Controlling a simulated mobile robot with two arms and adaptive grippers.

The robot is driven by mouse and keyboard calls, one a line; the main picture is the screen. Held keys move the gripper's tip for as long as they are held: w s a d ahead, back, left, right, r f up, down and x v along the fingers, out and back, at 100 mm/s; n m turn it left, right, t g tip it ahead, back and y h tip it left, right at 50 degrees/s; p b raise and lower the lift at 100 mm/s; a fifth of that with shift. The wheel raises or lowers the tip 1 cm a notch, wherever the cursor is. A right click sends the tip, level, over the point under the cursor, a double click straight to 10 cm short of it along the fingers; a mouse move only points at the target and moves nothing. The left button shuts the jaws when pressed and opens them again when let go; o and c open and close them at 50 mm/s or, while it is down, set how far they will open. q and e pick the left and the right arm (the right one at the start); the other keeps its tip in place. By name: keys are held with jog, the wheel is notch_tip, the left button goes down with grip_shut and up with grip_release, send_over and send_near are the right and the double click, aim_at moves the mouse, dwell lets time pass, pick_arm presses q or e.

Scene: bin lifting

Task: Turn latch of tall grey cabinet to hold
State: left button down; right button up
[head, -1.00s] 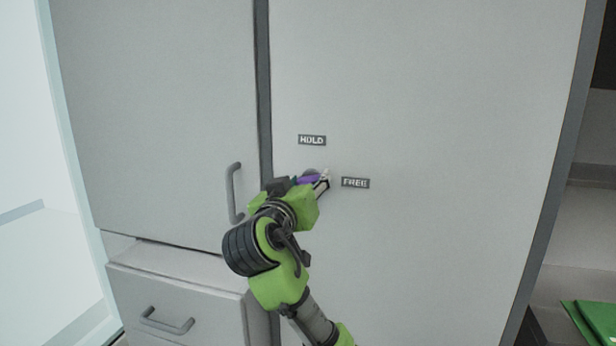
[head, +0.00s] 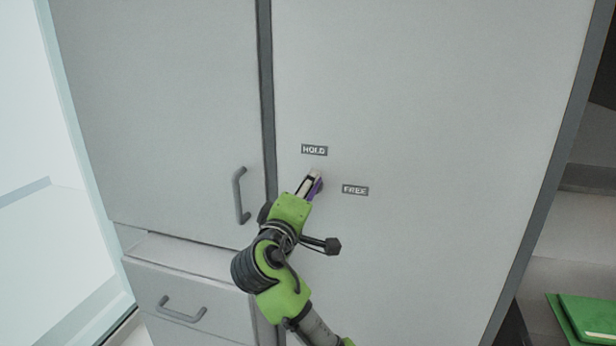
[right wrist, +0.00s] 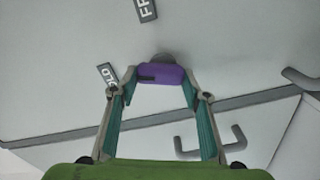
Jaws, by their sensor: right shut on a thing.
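The tall grey cabinet door (head: 430,110) carries a HOLD label (head: 314,150) and, lower and to the right, a FREE label (head: 355,190). The purple latch (head: 317,187) sits between and just left of them, partly hidden by my gripper, and looks steeply tilted. My right gripper (head: 311,181) is shut on the latch. In the right wrist view, the purple latch (right wrist: 162,75) lies between the two fingertips, with a dark round pivot behind it. The exact latch angle against the labels is hard to tell. My left gripper is not in view.
A neighbouring grey door with a bar handle (head: 240,195) is close to the left of my wrist. Below it is a drawer with a handle (head: 180,310). A green object (head: 585,318) lies at the lower right. The door surface right of the labels is clear.

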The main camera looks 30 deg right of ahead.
jog(key=n+p, duration=0.4)
jog(key=shift+a+f, duration=0.1)
dwell(0.3)
dwell(0.4)
jog(key=o, duration=1.1)
jog(key=shift+w, duration=0.1)
jog(key=v, duration=1.2)
